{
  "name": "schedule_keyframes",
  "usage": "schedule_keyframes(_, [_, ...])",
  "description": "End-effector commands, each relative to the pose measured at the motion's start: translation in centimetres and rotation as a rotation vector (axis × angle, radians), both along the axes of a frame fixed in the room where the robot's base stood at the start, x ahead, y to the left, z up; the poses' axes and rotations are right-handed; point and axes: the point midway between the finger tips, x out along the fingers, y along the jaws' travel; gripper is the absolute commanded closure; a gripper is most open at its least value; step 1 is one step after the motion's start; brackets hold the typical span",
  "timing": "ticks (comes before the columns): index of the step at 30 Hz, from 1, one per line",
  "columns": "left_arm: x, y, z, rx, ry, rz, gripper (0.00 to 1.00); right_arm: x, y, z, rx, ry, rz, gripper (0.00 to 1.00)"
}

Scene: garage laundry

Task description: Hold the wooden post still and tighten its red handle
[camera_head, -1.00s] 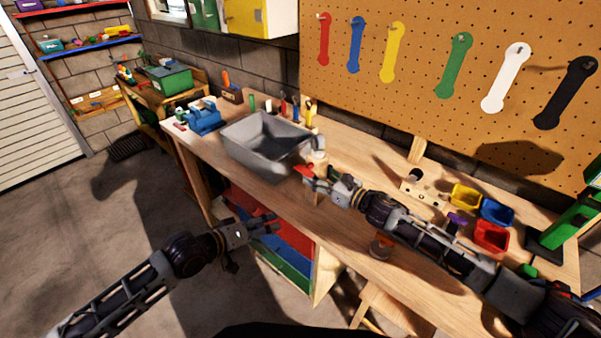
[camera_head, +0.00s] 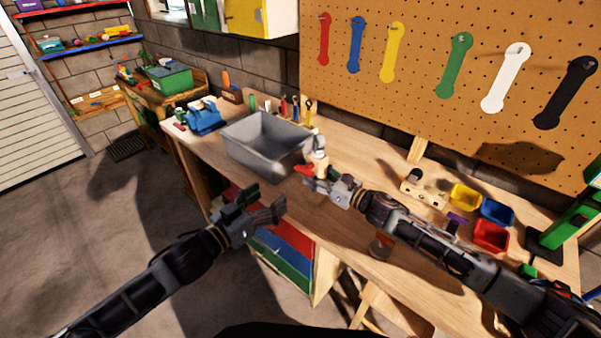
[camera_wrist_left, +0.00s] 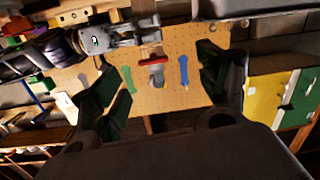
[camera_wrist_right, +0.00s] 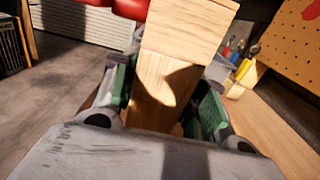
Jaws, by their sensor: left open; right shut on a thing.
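The wooden post (camera_wrist_right: 187,25) fills the upper middle of the right wrist view. My right gripper (camera_wrist_right: 165,88) is shut on it, with a finger on each side. In the head view my right gripper (camera_head: 314,182) is at the bench's front edge and mostly hides the post. The red handle (camera_head: 304,170) shows just left of it, and also at the top of the right wrist view (camera_wrist_right: 125,6). My left gripper (camera_head: 266,201) is open and empty, lower left of the handle and apart from it. In the left wrist view the handle (camera_wrist_left: 150,64) lies between the open fingers (camera_wrist_left: 160,80).
A blue vise (camera_head: 205,117) stands at the bench's far left. Yellow, blue and red bins (camera_head: 491,236) stand on the right. The floor left of the bench is clear.

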Motion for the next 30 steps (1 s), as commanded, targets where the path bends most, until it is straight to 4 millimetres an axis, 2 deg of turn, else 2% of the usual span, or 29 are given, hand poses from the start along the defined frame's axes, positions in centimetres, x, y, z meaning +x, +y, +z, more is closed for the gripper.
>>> schedule_keyframes(8, [-0.6, -0.9, 1.7, 0.052, -0.130, -0.053, 0.25, 0.0, 0.0, 0.0, 0.000, 0.000, 0.000, 0.90])
schedule_keyframes(30, [-0.1, -1.2, 1.7, 0.061, -0.137, -0.053, 0.25, 0.0, 0.0, 0.0, 0.000, 0.000, 0.000, 0.90])
